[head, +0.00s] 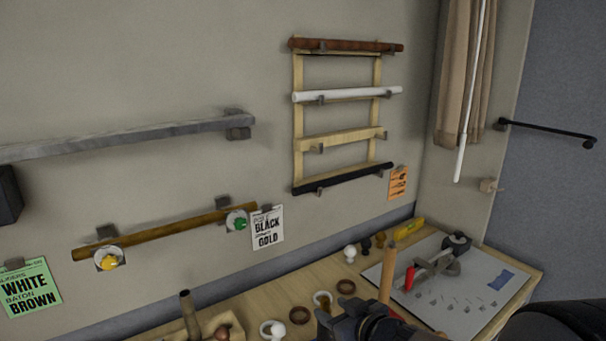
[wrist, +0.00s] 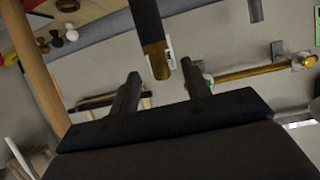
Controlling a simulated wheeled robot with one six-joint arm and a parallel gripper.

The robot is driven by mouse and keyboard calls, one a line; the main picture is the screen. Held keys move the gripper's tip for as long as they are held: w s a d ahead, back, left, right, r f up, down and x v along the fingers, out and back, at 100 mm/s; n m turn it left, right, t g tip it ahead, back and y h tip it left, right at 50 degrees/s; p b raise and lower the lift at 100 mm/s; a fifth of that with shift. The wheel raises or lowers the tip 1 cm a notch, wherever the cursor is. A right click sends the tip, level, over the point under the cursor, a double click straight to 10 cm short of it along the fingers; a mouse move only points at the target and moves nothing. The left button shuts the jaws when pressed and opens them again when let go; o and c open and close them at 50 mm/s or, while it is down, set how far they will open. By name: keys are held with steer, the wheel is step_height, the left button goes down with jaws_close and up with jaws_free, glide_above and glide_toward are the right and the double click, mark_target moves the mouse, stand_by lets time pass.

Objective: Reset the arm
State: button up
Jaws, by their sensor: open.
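My gripper (head: 362,318) shows at the bottom of the head view, dark and partly cut off by the frame edge. In the wrist view its two dark fingers (wrist: 162,88) stand wide apart, and the gripper is open. A black rod with a gold end (wrist: 155,45) comes down from the top of the wrist view, its end showing between the fingertips. No finger visibly touches it. A pale wooden rod (head: 388,272) stands upright beside my gripper in the head view.
The table (head: 255,308) holds rings, knobs and a grey mat (head: 465,305) with tools. On the wall are a rack (head: 298,140) of rods, a grey rail (head: 130,137), a brass-brown rod (head: 165,232) and cards, including a green one (head: 30,288). Open air lies above the table.

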mark_target(327, 307)
steer(key=x, duration=0.3)
steer(key=shift+w+a+f, duration=0.1)
steer(key=shift+a+f, duration=0.05)
steer(key=r+p, duration=0.2)
steer(key=r, duration=0.1)
steer(key=r+p, duration=0.1)
steer(key=shift+w+a+r+p, duration=0.1)
steer(key=shift+w+r+p, duration=0.2)
steer(key=shift+r, duration=0.1)
steer(key=shift+f+b, duration=0.15)
steer(key=shift+b, duration=0.35)
